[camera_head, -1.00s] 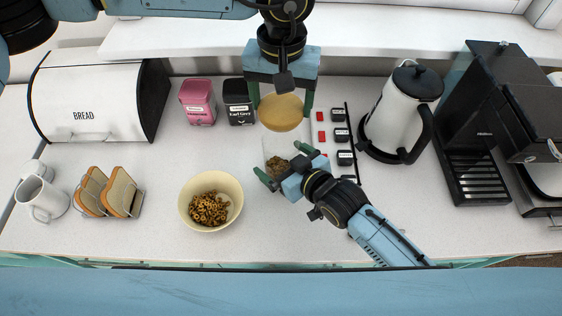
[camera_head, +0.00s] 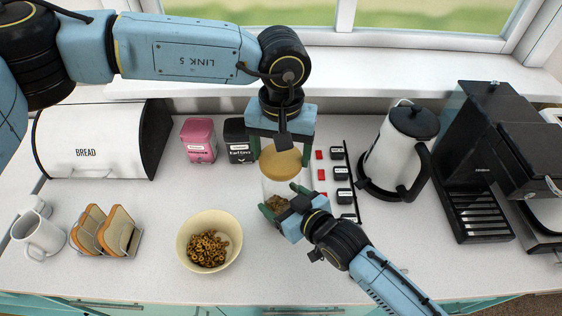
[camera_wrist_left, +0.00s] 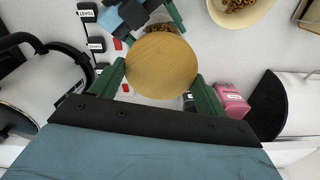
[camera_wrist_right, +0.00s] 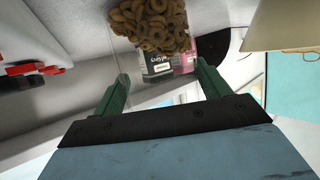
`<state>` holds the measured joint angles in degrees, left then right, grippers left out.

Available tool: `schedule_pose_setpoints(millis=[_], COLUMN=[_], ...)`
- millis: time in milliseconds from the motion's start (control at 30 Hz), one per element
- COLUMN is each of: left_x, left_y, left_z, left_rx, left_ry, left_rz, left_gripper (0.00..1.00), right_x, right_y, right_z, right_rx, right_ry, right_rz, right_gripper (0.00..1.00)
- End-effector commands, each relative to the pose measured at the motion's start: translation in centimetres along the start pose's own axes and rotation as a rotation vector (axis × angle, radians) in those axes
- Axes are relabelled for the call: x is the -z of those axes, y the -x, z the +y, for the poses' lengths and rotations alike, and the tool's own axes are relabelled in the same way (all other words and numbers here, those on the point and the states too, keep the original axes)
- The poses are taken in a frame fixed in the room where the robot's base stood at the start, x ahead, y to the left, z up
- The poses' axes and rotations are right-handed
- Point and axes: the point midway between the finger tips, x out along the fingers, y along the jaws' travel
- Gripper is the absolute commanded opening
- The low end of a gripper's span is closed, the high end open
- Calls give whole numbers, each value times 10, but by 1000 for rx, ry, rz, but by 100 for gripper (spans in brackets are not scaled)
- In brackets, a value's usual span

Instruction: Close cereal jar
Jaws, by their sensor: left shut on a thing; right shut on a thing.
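The clear cereal jar (camera_head: 272,186) stands on the counter with brown cereal rings in its bottom. The rings also show in the right wrist view (camera_wrist_right: 152,24). My right gripper (camera_head: 282,200) is shut around the jar's lower part from the front right. The round wooden lid (camera_head: 281,163) is held level over the jar by my left gripper (camera_head: 281,156), which is shut on it from above. The lid also fills the middle of the left wrist view (camera_wrist_left: 161,66) between the fingers. Whether the lid touches the jar's rim, I cannot tell.
A bowl of cereal (camera_head: 184,241) stands to the left of the jar. Pink (camera_head: 198,140) and black (camera_head: 237,140) tins are behind left. The front counter is clear.

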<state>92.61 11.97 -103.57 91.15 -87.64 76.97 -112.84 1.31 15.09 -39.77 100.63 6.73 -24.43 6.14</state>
Motion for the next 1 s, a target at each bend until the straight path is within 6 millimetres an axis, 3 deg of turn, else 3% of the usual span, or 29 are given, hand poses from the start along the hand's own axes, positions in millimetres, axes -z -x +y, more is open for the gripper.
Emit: schedule_pose_setpoints(millis=[167,667,1000], left_x=[0,0,0], left_y=[-23,-24,-40], left_z=[0,0,0], left_rx=[0,0,1], left_ry=[1,0,0], left_rz=[1,1,0], left_gripper=[50,50,50], right_x=[0,0,0], right_y=[0,0,0], right_z=[0,0,0], right_rx=[0,0,0], right_ry=[1,1,1], right_rz=[-1,-1,-1], right_gripper=[34,34,34])
